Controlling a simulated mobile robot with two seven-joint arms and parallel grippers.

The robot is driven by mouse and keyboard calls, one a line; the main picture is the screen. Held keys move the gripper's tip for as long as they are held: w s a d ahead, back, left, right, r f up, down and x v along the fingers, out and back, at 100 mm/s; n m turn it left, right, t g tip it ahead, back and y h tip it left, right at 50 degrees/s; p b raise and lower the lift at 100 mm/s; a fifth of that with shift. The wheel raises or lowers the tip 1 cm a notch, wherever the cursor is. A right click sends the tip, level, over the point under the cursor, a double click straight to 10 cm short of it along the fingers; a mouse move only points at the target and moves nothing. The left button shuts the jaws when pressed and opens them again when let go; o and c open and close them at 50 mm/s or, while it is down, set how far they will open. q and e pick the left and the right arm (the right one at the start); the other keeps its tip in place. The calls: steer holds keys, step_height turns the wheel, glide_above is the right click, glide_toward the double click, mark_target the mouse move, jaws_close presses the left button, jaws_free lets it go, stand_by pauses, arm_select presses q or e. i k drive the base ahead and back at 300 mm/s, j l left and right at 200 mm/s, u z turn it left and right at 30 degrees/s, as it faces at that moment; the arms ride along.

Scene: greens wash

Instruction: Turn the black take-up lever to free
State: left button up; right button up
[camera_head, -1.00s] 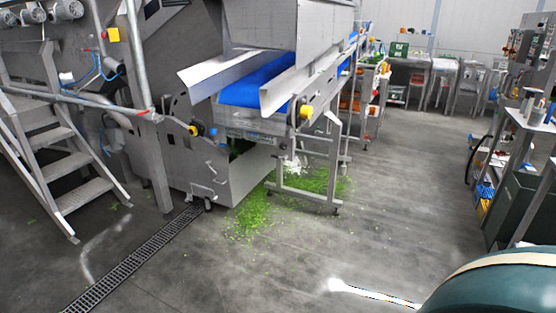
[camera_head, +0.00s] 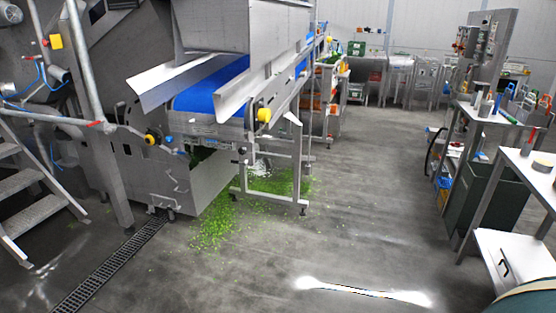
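The blue belt conveyor (camera_head: 210,93) stands left of the middle, its lower end between two bent metal side guides. A small black part (camera_head: 242,151) shows on the conveyor frame under the belt's near end. It may be the black take-up lever, but it is too small to tell its shape or position. A yellow knob (camera_head: 264,115) sits on the side of the frame, and another yellow knob (camera_head: 150,139) sits on the machine to the left. Neither of my grippers is in view.
Green leaf scraps (camera_head: 215,222) cover the floor under and in front of the conveyor. A drain grate (camera_head: 105,270) runs along the floor at left, by metal steps (camera_head: 35,212). Benches and a dark green bin (camera_head: 487,203) stand at right. The middle floor is clear.

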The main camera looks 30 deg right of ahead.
mark_target(246, 162)
steer(key=i+l+z, duration=0.3)
steer(key=l, duration=0.2)
steer(key=i+l+z, duration=0.3)
steer(key=l, duration=0.15)
